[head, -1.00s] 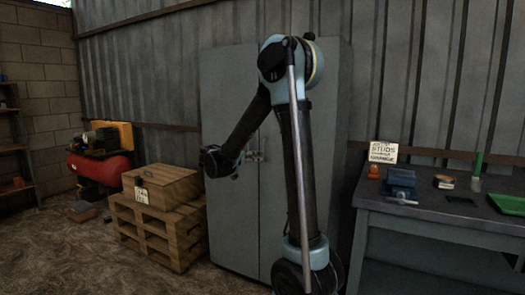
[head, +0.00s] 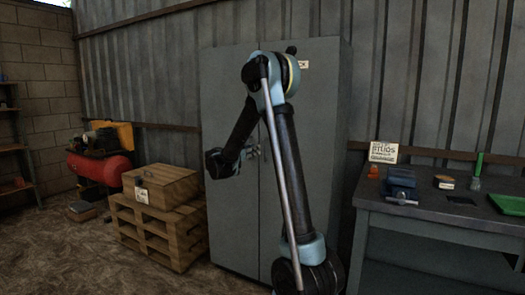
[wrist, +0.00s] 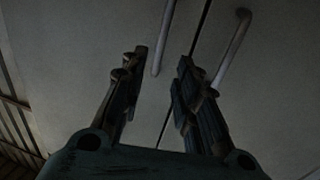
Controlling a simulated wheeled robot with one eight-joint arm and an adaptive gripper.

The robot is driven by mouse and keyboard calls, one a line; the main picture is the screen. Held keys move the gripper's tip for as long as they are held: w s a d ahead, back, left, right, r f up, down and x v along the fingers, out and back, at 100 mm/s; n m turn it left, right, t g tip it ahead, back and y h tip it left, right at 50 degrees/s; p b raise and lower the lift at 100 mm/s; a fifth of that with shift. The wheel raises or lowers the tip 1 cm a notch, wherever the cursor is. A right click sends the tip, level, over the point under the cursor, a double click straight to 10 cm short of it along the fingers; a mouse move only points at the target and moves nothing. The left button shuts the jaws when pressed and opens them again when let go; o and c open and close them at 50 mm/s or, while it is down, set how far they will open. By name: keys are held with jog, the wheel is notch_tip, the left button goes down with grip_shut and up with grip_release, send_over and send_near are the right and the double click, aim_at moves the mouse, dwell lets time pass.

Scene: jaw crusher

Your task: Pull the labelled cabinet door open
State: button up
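The tall grey cabinet (head: 225,90) has two doors with a narrow seam between them. A pale label (head: 302,65) sits high on the right door (head: 318,130), partly hidden by my arm. The door handles (head: 252,152) are near mid-height. In the wrist view, a left handle (wrist: 164,35) and a right handle (wrist: 233,50) flank the seam. My gripper (wrist: 160,60) is open and empty. The left handle's end shows between its fingers; the right handle is outside the right finger. I cannot tell whether either touches. My gripper also shows in the head view (head: 222,163).
A workbench (head: 440,228) with a vise (head: 401,182) and a green tray (head: 508,203) stands right of the cabinet. A red compressor (head: 100,166) is farther left.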

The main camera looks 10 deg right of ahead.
jog(key=x, duration=0.8)
jog(key=shift+w+d, duration=0.2)
jog(key=shift+w, duration=0.05)
